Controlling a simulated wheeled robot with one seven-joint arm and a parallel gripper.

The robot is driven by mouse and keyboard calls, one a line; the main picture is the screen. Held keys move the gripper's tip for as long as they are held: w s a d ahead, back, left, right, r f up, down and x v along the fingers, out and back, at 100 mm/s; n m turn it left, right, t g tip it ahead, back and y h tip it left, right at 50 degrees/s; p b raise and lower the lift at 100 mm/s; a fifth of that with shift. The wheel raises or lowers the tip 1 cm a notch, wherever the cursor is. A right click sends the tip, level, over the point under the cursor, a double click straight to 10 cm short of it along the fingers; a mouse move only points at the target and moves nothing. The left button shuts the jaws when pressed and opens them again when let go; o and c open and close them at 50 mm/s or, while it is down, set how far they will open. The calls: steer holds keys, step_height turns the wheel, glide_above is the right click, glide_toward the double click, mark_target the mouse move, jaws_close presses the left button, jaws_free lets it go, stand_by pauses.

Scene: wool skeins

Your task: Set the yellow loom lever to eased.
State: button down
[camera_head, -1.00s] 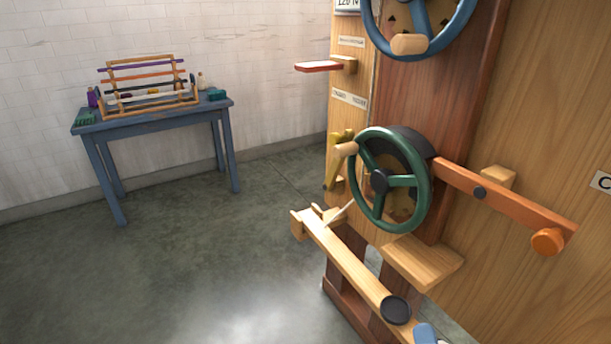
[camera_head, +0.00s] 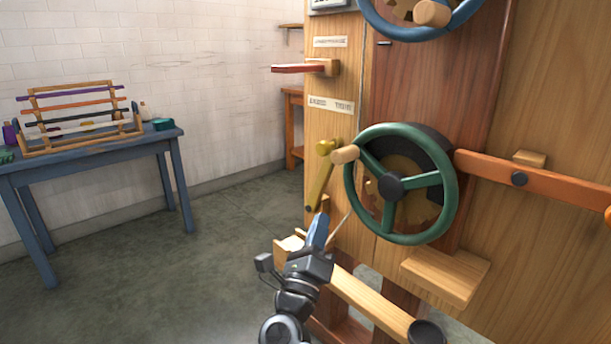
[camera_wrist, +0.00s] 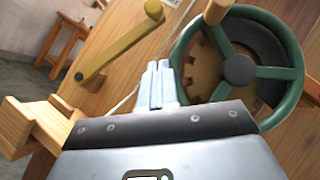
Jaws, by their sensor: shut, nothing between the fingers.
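The yellow lever (camera_head: 321,175) is on the wooden panel, left of the green handwheel (camera_head: 402,185). Its knobbed end is up and to the right, its dark pivot end low. In the wrist view the yellow lever (camera_wrist: 120,42) lies slantwise at upper left, clear of the fingers. My gripper (camera_head: 318,222) is shut and empty, its blue fingertips just below the lever's lower end in the head view. In the wrist view my gripper (camera_wrist: 158,70) points between the lever and the handwheel.
A red lever (camera_head: 303,68) sticks out above the yellow one, over a two-word label (camera_head: 331,105). An orange lever (camera_head: 535,178) is at right. A wooden beam (camera_head: 368,303) runs below my gripper. A blue table (camera_head: 95,148) with a small loom stands left; floor between is clear.

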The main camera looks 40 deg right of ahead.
steer(key=shift+w, duration=0.25)
steer(key=w+a+r+x, duration=0.1)
steer(key=x, duration=1.2)
steer(key=shift+a+r, duration=0.35)
steer(key=shift+a, duration=0.05)
steer(key=shift+w+r, duration=0.1)
